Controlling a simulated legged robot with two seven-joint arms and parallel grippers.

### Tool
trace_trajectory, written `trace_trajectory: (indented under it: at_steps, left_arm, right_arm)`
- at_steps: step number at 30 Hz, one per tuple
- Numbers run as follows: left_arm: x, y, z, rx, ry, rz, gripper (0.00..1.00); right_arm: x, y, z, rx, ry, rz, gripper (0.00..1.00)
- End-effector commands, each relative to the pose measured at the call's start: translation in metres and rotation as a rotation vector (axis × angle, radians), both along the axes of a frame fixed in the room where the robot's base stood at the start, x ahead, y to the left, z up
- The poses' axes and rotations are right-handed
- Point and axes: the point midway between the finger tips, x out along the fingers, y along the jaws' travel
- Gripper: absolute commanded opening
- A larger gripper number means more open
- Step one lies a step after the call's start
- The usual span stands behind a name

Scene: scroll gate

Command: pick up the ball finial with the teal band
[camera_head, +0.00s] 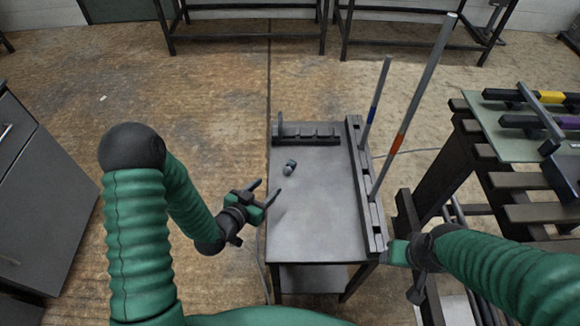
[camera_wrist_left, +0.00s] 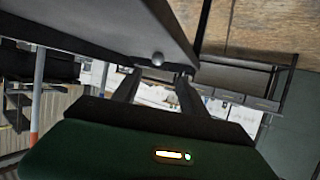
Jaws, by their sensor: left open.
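The ball finial (camera_head: 290,167) lies on the bare top of a grey workbench (camera_head: 315,215), left of its middle. It is small and grey with a darker teal-looking part; the band is hard to make out. In the left wrist view a grey ball (camera_wrist_left: 158,60) shows against the bench, beyond the fingers. My left gripper (camera_head: 267,189) is at the bench's left edge, short of the finial. Its two fingers are spread and empty; they also show in the left wrist view (camera_wrist_left: 156,82). My right gripper (camera_head: 416,272) is beside the bench's right edge, its fingers unclear.
A dark slotted rack (camera_head: 308,134) stands at the bench's back. A rail (camera_head: 362,185) along the right side holds two upright rods, one with a blue band (camera_head: 374,100) and one with an orange band (camera_head: 402,130). A slatted rack (camera_head: 530,180) stands at right.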

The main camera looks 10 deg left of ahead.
Motion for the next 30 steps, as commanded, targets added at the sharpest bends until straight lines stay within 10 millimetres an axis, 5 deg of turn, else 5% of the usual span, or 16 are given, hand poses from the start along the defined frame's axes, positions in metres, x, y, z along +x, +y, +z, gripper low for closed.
trace_trajectory:
  at_steps: [6,18,27,30]
  left_arm:
    - [0.049,-0.023,-0.021,0.006,0.0,-0.003,0.51]
    - [0.103,-0.031,-0.041,0.001,0.003,-0.002,0.51]
    - [0.112,-0.036,-0.042,0.005,0.004,-0.002,0.51]
    - [0.112,-0.036,-0.042,0.005,0.004,-0.002,0.38]
  right_arm:
    - [0.0,0.0,-0.01,0.0,0.001,-0.001,0.58]
    - [0.0,-0.001,-0.02,0.0,0.0,-0.001,0.58]
    - [0.0,0.0,-0.02,0.0,0.0,-0.001,0.58]
    - [0.0,-0.001,-0.021,0.0,0.0,-0.001,0.58]
